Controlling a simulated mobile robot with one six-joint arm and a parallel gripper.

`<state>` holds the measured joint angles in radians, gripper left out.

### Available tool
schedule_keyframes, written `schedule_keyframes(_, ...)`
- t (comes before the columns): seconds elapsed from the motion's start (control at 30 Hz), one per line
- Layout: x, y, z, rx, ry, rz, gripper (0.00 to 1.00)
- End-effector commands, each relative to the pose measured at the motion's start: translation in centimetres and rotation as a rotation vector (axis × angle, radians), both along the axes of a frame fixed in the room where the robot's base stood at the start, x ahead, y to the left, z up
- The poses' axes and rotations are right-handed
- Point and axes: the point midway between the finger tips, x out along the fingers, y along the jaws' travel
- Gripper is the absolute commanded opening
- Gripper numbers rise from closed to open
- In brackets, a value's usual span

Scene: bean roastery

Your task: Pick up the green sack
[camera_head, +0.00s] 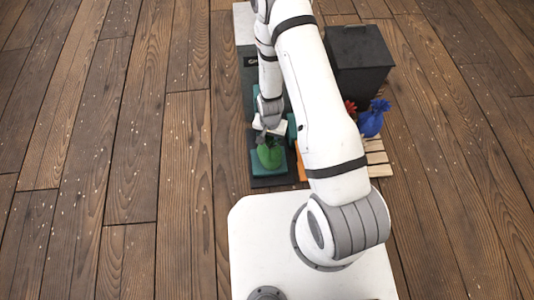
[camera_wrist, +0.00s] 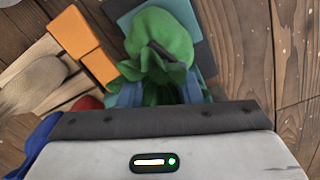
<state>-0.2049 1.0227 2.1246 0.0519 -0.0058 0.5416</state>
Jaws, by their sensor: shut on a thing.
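The green sack (camera_head: 269,155) is at my gripper's end, over a teal pad (camera_head: 263,173) on a dark base. In the wrist view the green sack (camera_wrist: 160,40) sits between my gripper's two blue-grey fingers, its neck gathered between them. My gripper (camera_wrist: 158,92) is shut on the sack. In the wrist view the teal pad (camera_wrist: 204,52) shows beneath and beside the sack. I cannot tell whether the sack rests on the pad or hangs just above it. My arm hides part of the area to the right.
A blue sack (camera_head: 371,122) and a red sack (camera_head: 350,107) are right of my arm, by a wooden pallet (camera_head: 378,160). A black box (camera_head: 358,58) stands behind them. Orange blocks (camera_wrist: 82,42) lie left of the green sack in the wrist view. Plank floor at the left is clear.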

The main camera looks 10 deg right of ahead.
Motion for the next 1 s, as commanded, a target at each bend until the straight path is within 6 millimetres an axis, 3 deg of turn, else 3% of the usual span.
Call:
schedule_keyframes(0.27,-0.01,0.0,-0.01,0.0,0.0,0.0,0.0)
schedule_keyframes(1.0,-0.01,0.02,-0.01,0.0,0.0,0.001,0.0)
